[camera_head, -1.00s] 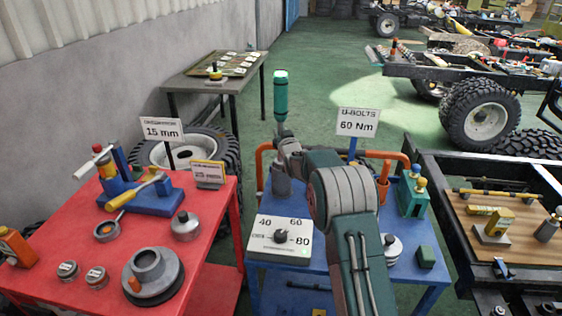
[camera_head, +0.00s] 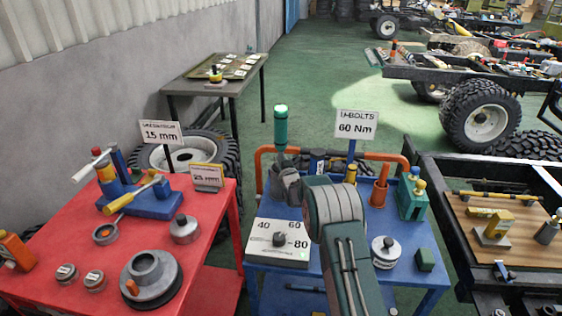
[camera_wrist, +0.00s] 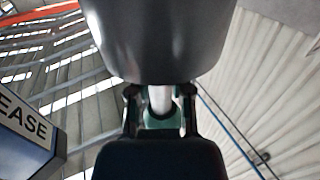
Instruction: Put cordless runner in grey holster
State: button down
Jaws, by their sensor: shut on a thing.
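The cordless runner (camera_head: 280,128) is an upright green cylinder with a lighter band, at the back left of the blue trolley in the head view. My gripper (camera_head: 287,174) is shut on its lower part. The grey holster (camera_head: 277,188) shows as a grey cup low at the runner's base, partly covered by my gripper. Whether the runner's lower end is inside it is hidden. In the wrist view my fingers (camera_wrist: 160,108) close around a pale and green part, and a large dark grey rounded body fills the top; I cannot tell what it is.
On the blue trolley (camera_head: 432,283) stand a dial box (camera_head: 279,242), an orange cone-shaped bottle (camera_head: 380,186), a green block (camera_head: 412,198) and a "U-BOLTS 60 Nm" sign (camera_head: 357,124). An orange rail runs behind. A red bench (camera_head: 215,215) stands left.

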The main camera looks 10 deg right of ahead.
jog(key=c, duration=0.6)
grip_release()
jog(key=shift+o, duration=0.3)
jog(key=shift+a, duration=0.15)
jog(key=s, duration=1.2)
jog(key=s+d+r+g+h, duration=0.1)
jog(key=s+r+g, duration=0.5)
jog(key=s+r, duration=1.1)
jog(key=s+a+g, duration=0.1)
jog(key=s+g, duration=0.5)
jog(key=s, duration=2.4)
jog(key=shift+f+m, duration=0.3)
jog(key=shift+m, duration=0.1)
